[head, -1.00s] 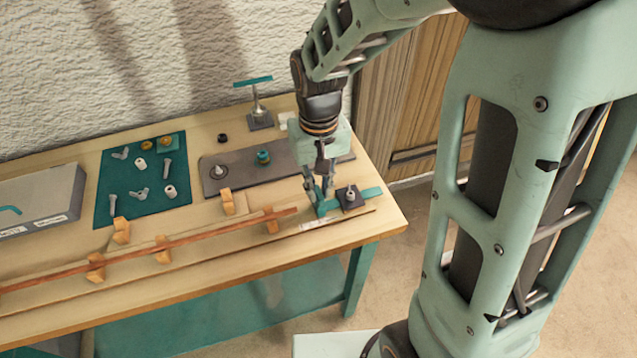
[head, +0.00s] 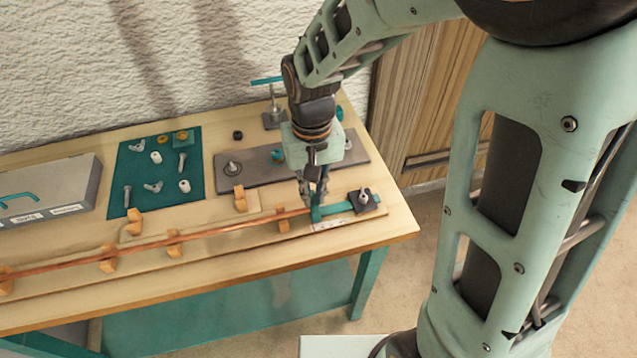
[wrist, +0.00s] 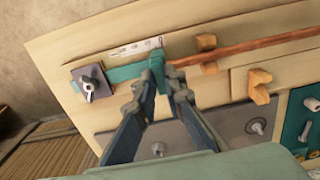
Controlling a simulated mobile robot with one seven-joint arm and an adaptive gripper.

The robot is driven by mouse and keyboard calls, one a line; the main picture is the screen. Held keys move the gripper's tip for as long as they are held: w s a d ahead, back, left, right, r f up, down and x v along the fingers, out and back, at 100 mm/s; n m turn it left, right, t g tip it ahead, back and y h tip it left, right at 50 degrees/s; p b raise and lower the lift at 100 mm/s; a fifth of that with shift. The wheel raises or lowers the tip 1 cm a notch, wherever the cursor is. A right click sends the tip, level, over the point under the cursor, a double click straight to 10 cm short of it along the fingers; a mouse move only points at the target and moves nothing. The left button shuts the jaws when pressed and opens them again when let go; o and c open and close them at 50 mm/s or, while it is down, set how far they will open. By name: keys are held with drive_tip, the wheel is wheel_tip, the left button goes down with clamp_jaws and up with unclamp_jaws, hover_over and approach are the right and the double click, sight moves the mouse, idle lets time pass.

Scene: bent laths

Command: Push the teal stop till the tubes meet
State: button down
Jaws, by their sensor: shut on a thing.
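The teal stop (head: 316,213) is an upright block on a teal bar (head: 340,206), at the right end of a copper-coloured tube (head: 230,228). My gripper (head: 311,199) points down and is shut on the stop. In the wrist view the stop (wrist: 157,72) shows between my fingertips (wrist: 157,88). The tube's near end (wrist: 175,62) appears to touch the stop. The tube runs left through several wooden cradles (head: 174,243). I cannot make out a joint or gap between two tubes.
A dark clamp plate with a knob (head: 363,201) sits over the bar's right part. A white scale label (head: 334,224) lies in front. A grey plate (head: 240,182), a teal mat (head: 150,200) with small hardware and a grey case (head: 60,188) lie behind the tube.

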sight(313, 197)
drive_tip(key=c, duration=2)
unclamp_jaws()
drive_tip(key=shift+r, duration=0.15)
wheel_tip(313, 197, up, 12)
drive_tip(key=shift+f, duration=0.1)
drive_tip(key=shift+w, duration=0.1)
